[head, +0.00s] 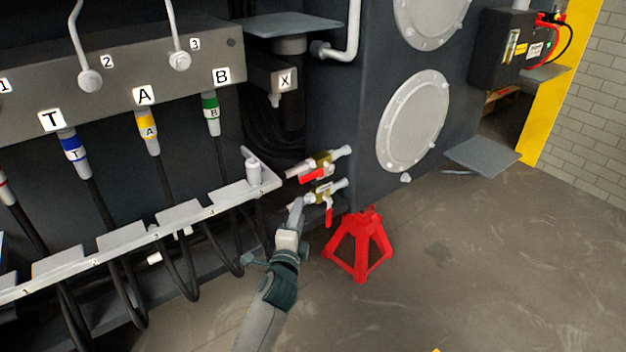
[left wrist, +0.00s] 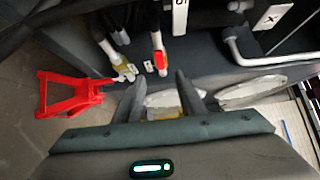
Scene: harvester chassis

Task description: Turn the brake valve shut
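Two brass valves with red lever handles are on the side of the dark chassis in the head view. The upper valve (head: 322,160) has its red handle lying roughly along the pipe. The lower valve (head: 326,193) has its red handle (head: 329,216) hanging down, across the pipe. I cannot read which one is the brake valve. My left gripper (head: 297,207) is just left of and below the lower valve. My right gripper is not in view.
A red jack stand (head: 360,245) stands on the floor just right of the valves. A numbered hose rail (head: 190,217) with looping black hoses runs to the left. The floor to the right is mostly clear.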

